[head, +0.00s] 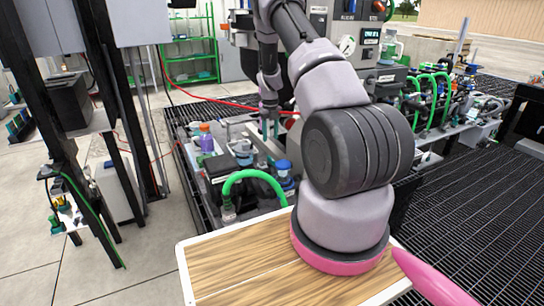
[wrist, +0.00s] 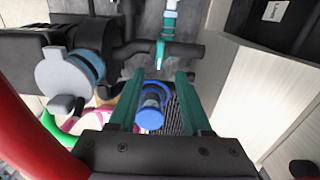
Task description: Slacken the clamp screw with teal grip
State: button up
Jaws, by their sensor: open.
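A teal grip (wrist: 161,53) shows at the top of the wrist view, beside a black pipe, with lighter teal fittings above it. It looks like the clamp screw's grip, but its screw thread cannot be made out. My gripper (wrist: 160,76) has two dark teal fingers, spread apart with a clear gap. The grip lies beyond the fingertips, roughly in line with the gap, and appears apart from them. In the head view my gripper (head: 270,129) is small and points down among the equipment. I cannot pick out the teal grip there.
A blue cylindrical fitting (wrist: 152,106) shows between the fingers, seemingly below them. A grey round cap (wrist: 63,75) on black housing is at left. A pale panel (wrist: 245,85) stands close at right. A green hose (head: 255,175) arches near my arm.

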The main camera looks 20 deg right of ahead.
aim_at(270, 157)
notch_tip(270, 157, down, 11)
jog(key=shift+r, duration=0.15)
dwell(0.4)
grip_shut()
